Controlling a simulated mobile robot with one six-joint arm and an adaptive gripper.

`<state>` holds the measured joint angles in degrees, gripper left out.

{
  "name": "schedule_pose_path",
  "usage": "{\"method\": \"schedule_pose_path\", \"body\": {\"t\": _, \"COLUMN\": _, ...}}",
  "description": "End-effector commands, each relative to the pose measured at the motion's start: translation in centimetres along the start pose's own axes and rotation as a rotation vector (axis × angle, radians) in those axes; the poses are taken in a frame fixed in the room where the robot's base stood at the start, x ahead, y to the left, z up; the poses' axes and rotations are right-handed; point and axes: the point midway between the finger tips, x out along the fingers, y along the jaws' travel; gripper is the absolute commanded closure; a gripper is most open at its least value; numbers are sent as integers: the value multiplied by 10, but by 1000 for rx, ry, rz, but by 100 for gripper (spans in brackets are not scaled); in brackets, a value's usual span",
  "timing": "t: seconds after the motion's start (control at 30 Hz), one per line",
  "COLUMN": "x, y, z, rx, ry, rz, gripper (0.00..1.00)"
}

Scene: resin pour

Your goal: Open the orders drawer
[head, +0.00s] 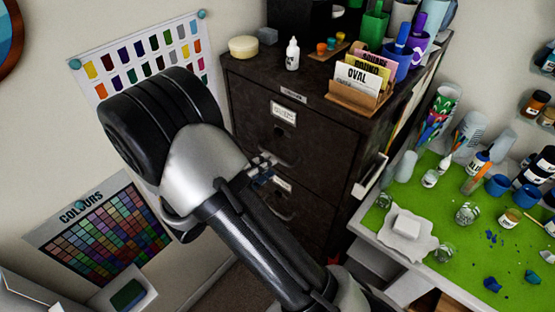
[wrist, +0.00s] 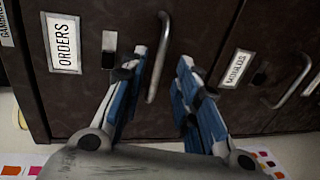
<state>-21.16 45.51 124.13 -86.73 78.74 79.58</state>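The dark cabinet (head: 310,135) stands behind my arm in the head view. In the wrist view the orders drawer (wrist: 85,105) carries a sideways label reading ORDERS (wrist: 64,43), with a curved metal handle (wrist: 161,58) to its right. The drawer front looks flush with the cabinet. My gripper (wrist: 164,68) is open, its blue-padded fingers spread on either side of the handle's line. I cannot tell whether the handle is between the fingertips or still beyond them. In the head view my gripper (head: 262,170) shows small in front of the upper large drawer, partly hidden by my arm.
Another drawer with its own label (wrist: 236,67) and handle (wrist: 288,82) lies to the right in the wrist view. A card holder (head: 358,97), a white bottle (head: 292,55) and cups stand on the cabinet. A green-topped workbench (head: 460,260) with jars is on the right.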

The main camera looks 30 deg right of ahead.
Motion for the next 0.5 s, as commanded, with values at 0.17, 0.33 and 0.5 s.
{"method": "schedule_pose_path", "body": {"t": 0.17, "x": 35, "y": 0, "z": 2, "rx": 0, "ry": -5, "rz": 0, "gripper": 72}}
{"method": "schedule_pose_path", "body": {"t": 0.33, "x": 55, "y": -1, "z": 1, "rx": -1, "ry": -3, "rz": -1, "gripper": 72}}
{"method": "schedule_pose_path", "body": {"t": 0.5, "x": 61, "y": 0, "z": 0, "rx": -1, "ry": -1, "rz": 0, "gripper": 72}}
